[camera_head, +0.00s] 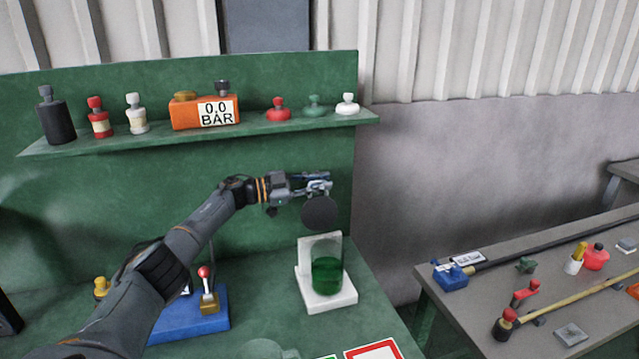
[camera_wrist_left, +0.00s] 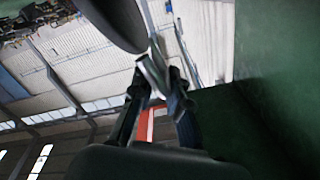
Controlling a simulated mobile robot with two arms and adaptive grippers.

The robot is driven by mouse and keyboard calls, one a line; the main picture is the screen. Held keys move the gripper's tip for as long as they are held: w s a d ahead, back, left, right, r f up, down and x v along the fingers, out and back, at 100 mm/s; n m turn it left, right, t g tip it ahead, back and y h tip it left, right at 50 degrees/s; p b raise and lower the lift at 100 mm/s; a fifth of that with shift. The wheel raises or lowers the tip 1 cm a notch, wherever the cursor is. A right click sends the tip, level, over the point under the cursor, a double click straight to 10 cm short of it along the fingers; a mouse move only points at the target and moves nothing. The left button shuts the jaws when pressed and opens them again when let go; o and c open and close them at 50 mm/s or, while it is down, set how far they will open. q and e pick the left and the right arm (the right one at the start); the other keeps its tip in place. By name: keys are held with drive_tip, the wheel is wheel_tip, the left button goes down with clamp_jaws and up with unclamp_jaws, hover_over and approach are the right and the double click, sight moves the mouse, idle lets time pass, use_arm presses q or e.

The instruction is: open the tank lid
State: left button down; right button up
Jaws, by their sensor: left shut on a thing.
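The tank (camera_head: 327,272) is a clear round vessel with green liquid in its lower part. It stands on a white base (camera_head: 330,302) with a white back plate, and its top looks uncovered. The tank lid (camera_head: 319,213) is a dark round disc, tipped up so that its face shows, above the tank and apart from it. My left gripper (camera_head: 322,184) is shut on the lid at the lid's upper side. In the left wrist view the fingers (camera_wrist_left: 158,85) meet just below the dark lid (camera_wrist_left: 112,18); the exact grip point is hard to see. My right gripper is out of view.
A green shelf (camera_head: 250,128) behind carries bottles, an orange gauge box (camera_head: 203,110) reading 0.0 BAR and small knobs. A blue block (camera_head: 190,322) with a red-knobbed lever stands left of the tank. A grey table (camera_head: 470,310) with tools is at the right.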

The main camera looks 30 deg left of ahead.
use_arm(q)
drive_tip(key=shift+f, duration=0.2)
drive_tip(key=c, duration=1.4)
unclamp_jaws()
drive_tip(key=shift+c, duration=0.2)
drive_tip(key=shift+w+a, duration=0.1)
drive_tip(key=shift+a, duration=0.05)
drive_tip(key=v, duration=1.2)
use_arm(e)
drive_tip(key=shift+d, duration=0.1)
